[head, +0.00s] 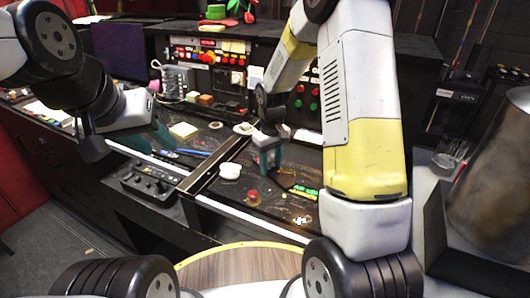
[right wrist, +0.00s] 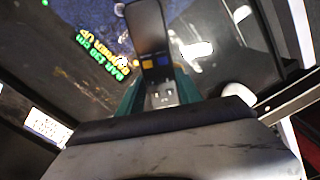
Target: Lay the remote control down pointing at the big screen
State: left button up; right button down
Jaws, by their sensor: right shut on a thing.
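The remote control (right wrist: 147,32) is a dark slab with a blue and a yellow button. In the right wrist view it stands out from between the green fingers of my right gripper (right wrist: 160,95). In the head view my right gripper (head: 268,158) is over the right part of the desk, shut on the remote, which is small and dark there. A dark, bluish panel (head: 120,48), which looks like the big screen, stands at the back left. My left gripper (head: 152,138) hangs over the left part of the desk; its finger gap is unclear.
A white cup (head: 230,170) and a red ball-like thing (head: 253,195) are close by. A knobbed box (head: 152,185) sits at the front.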

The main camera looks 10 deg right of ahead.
aim_at(271, 168)
jog(key=shift+f, duration=0.15)
jog(key=c, duration=0.8)
grip_release()
jog(key=s+d+r+m+t, duration=0.1)
jog(key=s+r, duration=0.1)
jog(key=r, duration=0.7)
jog(key=s+r, duration=0.2)
jog(key=r, duration=0.7)
jog(key=s+r+m+t, duration=0.1)
jog(key=s+r, duration=0.1)
jog(key=s, duration=0.4)
jog(key=s+d+r+m+t+y, duration=0.1)
jog(key=s+r+t, duration=0.1)
jog(key=s, duration=0.4)
jog(key=s+d+r+m+t+y, duration=0.1)
jog(key=s+r+m+t, duration=0.1)
jog(key=s+r, duration=0.2)
jog(key=shift+s, duration=1.05)
